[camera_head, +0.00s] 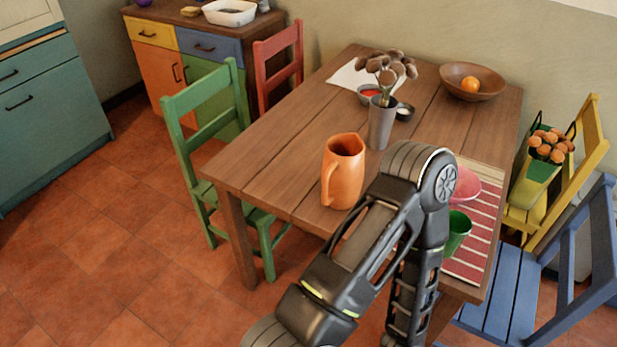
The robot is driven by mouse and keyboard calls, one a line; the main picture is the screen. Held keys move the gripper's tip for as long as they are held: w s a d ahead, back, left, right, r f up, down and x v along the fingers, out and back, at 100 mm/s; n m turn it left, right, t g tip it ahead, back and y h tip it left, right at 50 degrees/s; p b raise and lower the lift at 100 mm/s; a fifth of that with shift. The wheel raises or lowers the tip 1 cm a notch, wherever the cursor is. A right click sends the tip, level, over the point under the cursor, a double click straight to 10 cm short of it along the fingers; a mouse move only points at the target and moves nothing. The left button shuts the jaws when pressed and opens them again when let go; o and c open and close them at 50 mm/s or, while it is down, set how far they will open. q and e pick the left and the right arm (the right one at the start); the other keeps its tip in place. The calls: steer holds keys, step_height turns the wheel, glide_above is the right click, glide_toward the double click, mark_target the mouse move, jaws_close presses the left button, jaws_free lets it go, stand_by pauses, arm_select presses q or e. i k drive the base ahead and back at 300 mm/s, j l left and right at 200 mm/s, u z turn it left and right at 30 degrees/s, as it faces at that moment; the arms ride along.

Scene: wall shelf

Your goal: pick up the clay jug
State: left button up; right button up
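The clay jug (345,172) is orange, with a handle on its left side and a spout at its rim. It stands upright on the wooden table (290,150), near the front edge and left of my arm. One of my arms rises from the bottom of the view, bends above the table's front right part and runs back down. Neither of my grippers is in view. Nothing is seen holding the jug.
Behind the jug stand a grey vase (382,125) with dried stems, small bowls and a wooden bowl (473,82) with an orange. A green cup (457,232) and pink plate (466,184) sit right of my arm. Chairs surround the table; its left part is clear.

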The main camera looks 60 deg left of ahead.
mark_target(342, 168)
steer(key=u, duration=1.8)
